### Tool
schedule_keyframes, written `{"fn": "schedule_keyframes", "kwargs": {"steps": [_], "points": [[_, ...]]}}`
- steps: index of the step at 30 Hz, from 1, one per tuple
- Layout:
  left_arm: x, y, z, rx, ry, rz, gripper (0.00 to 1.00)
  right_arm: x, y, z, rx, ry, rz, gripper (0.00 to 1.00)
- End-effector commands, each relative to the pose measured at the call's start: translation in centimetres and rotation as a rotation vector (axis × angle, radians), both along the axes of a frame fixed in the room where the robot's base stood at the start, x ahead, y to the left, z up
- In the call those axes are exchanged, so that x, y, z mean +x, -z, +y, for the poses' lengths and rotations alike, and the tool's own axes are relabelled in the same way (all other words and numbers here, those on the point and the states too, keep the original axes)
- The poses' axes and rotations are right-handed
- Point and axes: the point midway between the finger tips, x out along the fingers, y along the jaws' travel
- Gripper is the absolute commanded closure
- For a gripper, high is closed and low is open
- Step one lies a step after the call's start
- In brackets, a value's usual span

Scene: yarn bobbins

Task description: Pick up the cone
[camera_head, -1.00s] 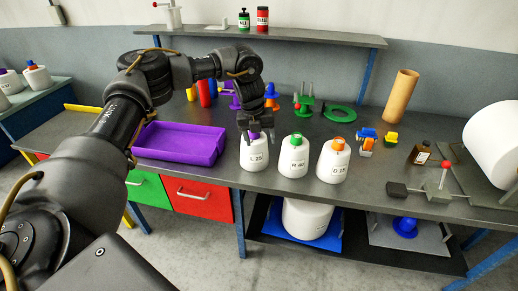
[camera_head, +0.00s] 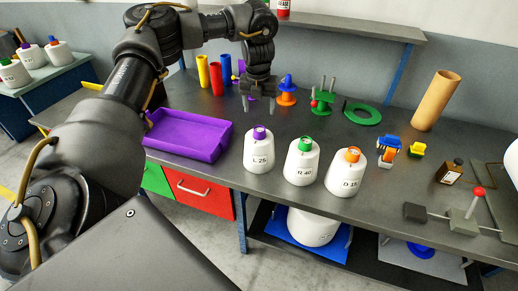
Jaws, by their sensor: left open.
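Three white yarn cones stand upright in a row near the front edge of the grey table: one marked L 25 with a purple top (camera_head: 258,155), one marked R 40 with a green top (camera_head: 301,165), and one marked D 15 with an orange top (camera_head: 345,175). The task does not say which one is meant. My left gripper (camera_head: 258,102) points down and is open and empty. In the picture it is just above the purple-topped cone, with a gap between them. My right gripper is not in view.
A purple tray (camera_head: 188,136) lies left of the cones. More cones (camera_head: 31,57) stand on the side table.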

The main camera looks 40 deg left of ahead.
Motion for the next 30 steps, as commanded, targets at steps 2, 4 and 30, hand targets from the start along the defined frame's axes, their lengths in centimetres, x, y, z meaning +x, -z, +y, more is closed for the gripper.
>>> {"fn": "schedule_keyframes", "kwargs": {"steps": [2, 4, 30], "points": [[0.2, 1.6, -0.1, -0.002, 0.003, 0.004, 0.35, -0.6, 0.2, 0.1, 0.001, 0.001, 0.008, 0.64], [0.3, 2.5, -0.1, -0.002, 0.002, 0.004, 0.35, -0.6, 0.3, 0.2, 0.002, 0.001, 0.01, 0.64], [0.2, 8.8, 0.9, 0.0, -0.002, 0.0, 0.35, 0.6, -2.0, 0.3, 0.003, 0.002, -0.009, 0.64]]}}
